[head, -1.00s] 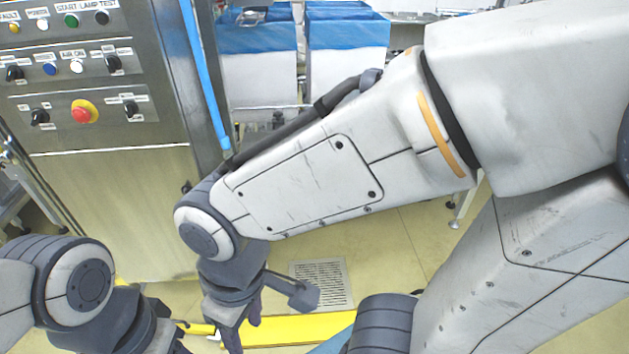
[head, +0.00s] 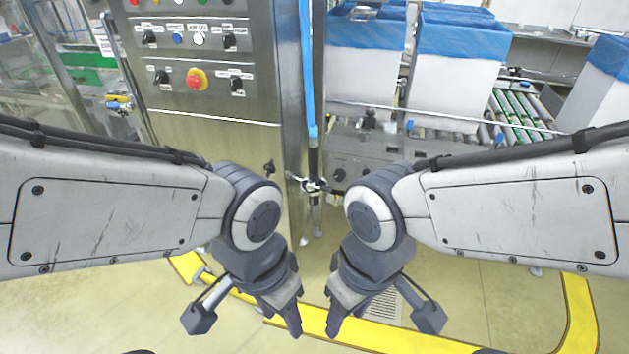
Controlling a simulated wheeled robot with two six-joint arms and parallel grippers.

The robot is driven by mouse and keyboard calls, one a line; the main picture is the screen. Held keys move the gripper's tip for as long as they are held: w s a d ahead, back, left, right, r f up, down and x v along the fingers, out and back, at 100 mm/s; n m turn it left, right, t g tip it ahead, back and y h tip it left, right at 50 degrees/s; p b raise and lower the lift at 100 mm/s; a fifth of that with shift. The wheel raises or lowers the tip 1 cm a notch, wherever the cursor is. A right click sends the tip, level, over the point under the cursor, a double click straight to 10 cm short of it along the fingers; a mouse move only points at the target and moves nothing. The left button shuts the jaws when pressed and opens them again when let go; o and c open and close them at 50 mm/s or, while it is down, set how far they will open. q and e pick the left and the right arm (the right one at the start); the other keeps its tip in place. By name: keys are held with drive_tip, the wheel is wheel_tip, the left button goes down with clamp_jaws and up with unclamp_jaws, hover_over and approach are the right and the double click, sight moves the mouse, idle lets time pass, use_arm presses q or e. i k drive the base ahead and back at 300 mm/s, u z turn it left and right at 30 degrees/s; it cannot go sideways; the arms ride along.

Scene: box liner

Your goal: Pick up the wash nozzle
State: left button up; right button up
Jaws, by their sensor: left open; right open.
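A blue hose (head: 307,80) hangs down the edge of the steel cabinet. At its lower end is a dark, slim part that looks like the wash nozzle (head: 315,163), upright by a small metal bracket (head: 314,186) near the cabinet's right edge. My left gripper (head: 291,318) and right gripper (head: 336,318) both point down, below the nozzle in the picture and apart from it. Both are open and seem empty; their jaw gaps are hard to see from this angle. Nothing covers the nozzle.
The steel cabinet (head: 215,130) carries knobs and a red emergency button (head: 197,79). White boxes with blue liners (head: 460,60) stand on a roller conveyor (head: 520,108) behind. A yellow floor line (head: 380,334) and a drain grate (head: 382,304) lie below. The floor ahead is open.

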sight(313, 174)
drive_tip(key=u, duration=1.75)
drive_tip(key=i, duration=1.85)
drive_tip(key=z, duration=2.85)
